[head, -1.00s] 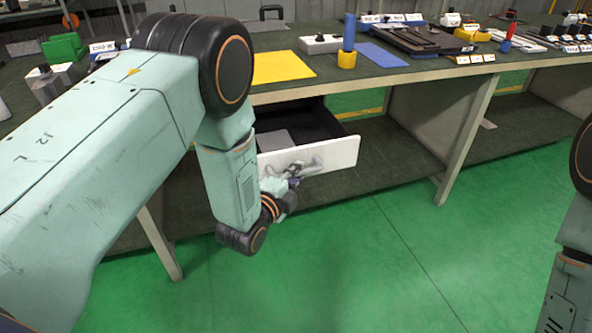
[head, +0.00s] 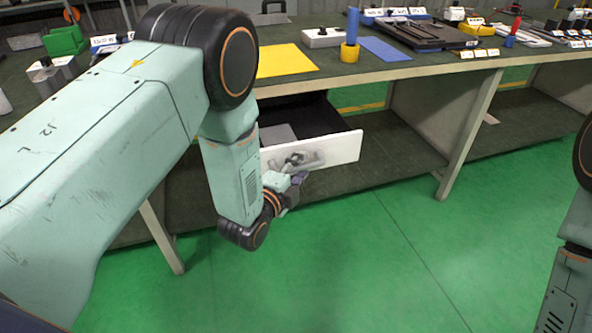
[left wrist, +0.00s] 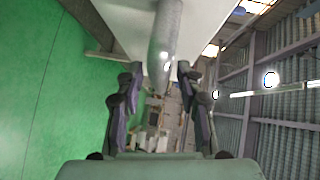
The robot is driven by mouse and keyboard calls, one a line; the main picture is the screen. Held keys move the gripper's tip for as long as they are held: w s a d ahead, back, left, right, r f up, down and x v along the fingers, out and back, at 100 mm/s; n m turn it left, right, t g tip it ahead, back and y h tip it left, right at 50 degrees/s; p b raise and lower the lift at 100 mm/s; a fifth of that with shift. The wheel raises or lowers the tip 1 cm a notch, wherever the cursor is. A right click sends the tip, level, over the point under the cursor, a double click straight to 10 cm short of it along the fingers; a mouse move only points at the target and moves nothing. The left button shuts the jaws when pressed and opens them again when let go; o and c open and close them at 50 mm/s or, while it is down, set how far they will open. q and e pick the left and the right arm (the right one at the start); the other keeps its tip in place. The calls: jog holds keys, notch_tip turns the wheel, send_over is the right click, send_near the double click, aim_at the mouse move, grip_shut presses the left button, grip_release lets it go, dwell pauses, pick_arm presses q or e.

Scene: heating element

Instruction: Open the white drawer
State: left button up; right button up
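The white drawer (head: 335,149) under the workbench is pulled out, and its dark inside shows behind the white front in the head view. Its grey handle (head: 300,160) is on the front. The grey handle (left wrist: 165,40) lies beyond and between the fingertips, against the white drawer front (left wrist: 203,25). My right gripper is out of view.
A grey item (head: 279,133) lies inside the drawer. The bench top (head: 400,72) above holds a yellow sheet (head: 285,61), a blue sheet (head: 384,49) and a yellow ring holder (head: 349,53) with a blue cylinder. A bench leg (head: 466,135) stands right of the drawer. The green floor in front is clear.

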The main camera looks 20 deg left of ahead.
pick_arm(q)
jog(key=v, duration=1.2)
jog(key=s+a+f+n+g+y, duration=0.2)
jog(key=s+f+n+g, duration=0.5)
jog(key=s+f+n, duration=0.35)
jog(key=s+a+f+n+g, duration=0.1)
jog(key=s+f+n+g, duration=0.1)
jog(key=s, duration=0.4)
jog(key=s+f+n+g+y, duration=0.1)
jog(key=s+f+n+g, duration=0.2)
jog(key=s, duration=0.4)
jog(key=s+a+f+n+g, duration=0.1)
jog(key=s+f+n+g, duration=0.1)
jog(key=s, duration=0.4)
jog(key=shift+s+a+f+n+g, duration=0.35)
jog(key=shift+n+g, duration=0.4)
jog(key=shift+g, duration=0.25)
